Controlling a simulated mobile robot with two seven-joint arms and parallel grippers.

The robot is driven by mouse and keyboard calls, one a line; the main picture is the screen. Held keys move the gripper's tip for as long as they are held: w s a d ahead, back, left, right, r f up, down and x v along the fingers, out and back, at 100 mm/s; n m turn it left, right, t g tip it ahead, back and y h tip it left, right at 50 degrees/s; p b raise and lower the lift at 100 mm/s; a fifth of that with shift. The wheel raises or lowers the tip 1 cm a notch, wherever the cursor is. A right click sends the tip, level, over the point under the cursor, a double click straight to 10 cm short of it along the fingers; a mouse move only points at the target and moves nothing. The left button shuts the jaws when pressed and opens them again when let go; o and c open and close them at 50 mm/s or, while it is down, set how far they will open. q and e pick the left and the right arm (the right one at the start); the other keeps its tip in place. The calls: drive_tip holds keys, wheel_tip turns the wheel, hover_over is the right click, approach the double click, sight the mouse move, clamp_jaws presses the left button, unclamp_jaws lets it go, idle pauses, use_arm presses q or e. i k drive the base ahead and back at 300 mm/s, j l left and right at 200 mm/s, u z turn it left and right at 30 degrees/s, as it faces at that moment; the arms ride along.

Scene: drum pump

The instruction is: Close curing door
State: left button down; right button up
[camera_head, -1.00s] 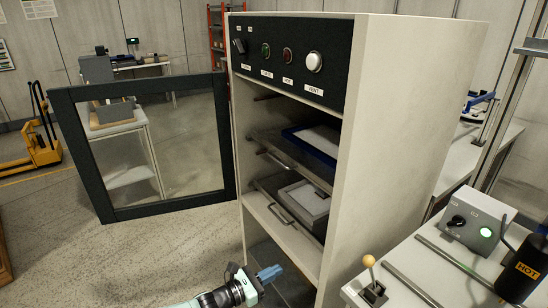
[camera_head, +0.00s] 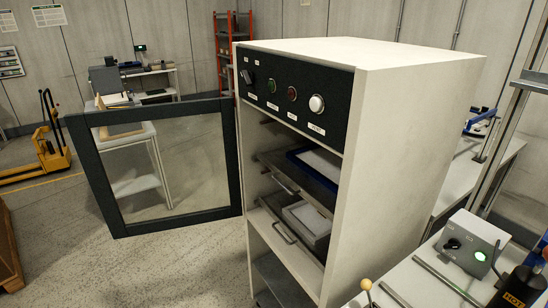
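The curing door (camera_head: 112,218) is a dark frame with a clear pane. It stands wide open, swung out to the left of the pale curing cabinet (camera_head: 415,110), with its right edge by the cabinet's left front edge. The cabinet front is open. Inside, an upper shelf holds a blue-rimmed tray (camera_head: 318,165), and below it a grey tray (camera_head: 308,222) holds a pale block. Neither of my grippers shows in the head view, so their state is hidden.
A control panel (camera_head: 295,92) with several buttons tops the cabinet. At right, a bench carries a grey box with a green light (camera_head: 472,240) and a black HOT item (camera_head: 520,288). A table (camera_head: 130,158) stands behind the door. The floor (camera_head: 185,270) before the door is clear.

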sight(79, 126)
drive_tip(key=j+z, duration=0.75)
drive_tip(key=j, duration=0.15)
drive_tip(key=j+z, duration=0.3)
drive_tip(key=j, duration=0.15)
drive_tip(key=i+j, duration=0.1)
drive_tip(key=j, duration=0.45)
drive_tip(key=j+z, duration=0.1)
drive_tip(key=j, duration=0.45)
drive_tip(key=j+u, duration=0.15)
drive_tip(key=j, duration=0.95)
drive_tip(key=j+z, duration=0.15)
drive_tip(key=j, duration=0.4)
drive_tip(key=k+j+z, duration=0.15)
drive_tip(key=j, duration=0.35)
drive_tip(key=j+z, duration=0.45)
drive_tip(key=k+j+z, duration=0.1)
drive_tip(key=j+z, duration=0.35)
drive_tip(key=i+j+z, duration=0.1)
drive_tip(key=j+z, duration=0.9)
drive_tip(key=i+j+u, duration=0.3)
drive_tip(key=j, duration=0.2)
drive_tip(key=i+j, duration=0.05)
